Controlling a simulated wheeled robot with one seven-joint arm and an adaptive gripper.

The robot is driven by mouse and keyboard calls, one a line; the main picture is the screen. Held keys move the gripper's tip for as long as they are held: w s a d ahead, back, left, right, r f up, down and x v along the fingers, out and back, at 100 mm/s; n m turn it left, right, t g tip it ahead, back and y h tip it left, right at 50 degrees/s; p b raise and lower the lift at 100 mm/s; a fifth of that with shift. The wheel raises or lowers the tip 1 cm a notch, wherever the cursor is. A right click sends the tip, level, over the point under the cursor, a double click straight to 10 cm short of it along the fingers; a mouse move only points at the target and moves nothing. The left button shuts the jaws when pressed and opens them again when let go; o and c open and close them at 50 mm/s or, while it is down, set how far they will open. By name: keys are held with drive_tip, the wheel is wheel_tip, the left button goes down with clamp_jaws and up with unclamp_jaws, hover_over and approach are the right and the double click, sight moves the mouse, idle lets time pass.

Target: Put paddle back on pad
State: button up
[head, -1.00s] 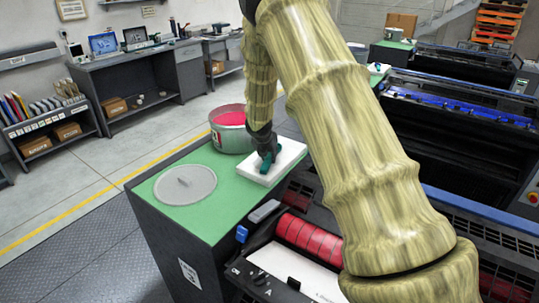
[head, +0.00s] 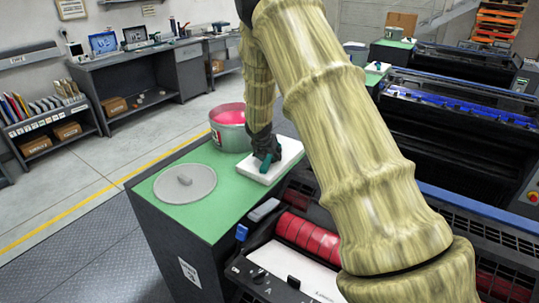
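The pad (head: 285,160) is a white slab on the green top of the cabinet, right of the ink can. A small teal piece (head: 265,166), which looks like the paddle, lies at or just above the pad's left part. My dark gripper (head: 265,153) points down right over this piece, with its fingertips at or very close to it. The gripper hides part of the piece and of the pad. At this size I cannot tell whether the fingers are closed on the piece or whether it touches the pad.
An open can of red ink (head: 229,128) stands close to the left of my gripper. A round grey lid (head: 184,184) lies on the green cabinet top (head: 215,218). The press with red rollers (head: 308,238) is in front and to the right. The front of the cabinet top is clear.

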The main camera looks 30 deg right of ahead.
drive_tip(key=shift+s+a+f, duration=0.1)
drive_tip(key=shift+s+f, duration=0.15)
drive_tip(key=shift+f, duration=0.1)
drive_tip(key=shift+w+r, duration=0.1)
drive_tip(key=shift+r, duration=0.8)
drive_tip(key=b+v, duration=0.2)
drive_tip(key=v, duration=0.9)
drive_tip(key=shift+r+b, duration=0.35)
drive_tip(key=shift+r, duration=0.15)
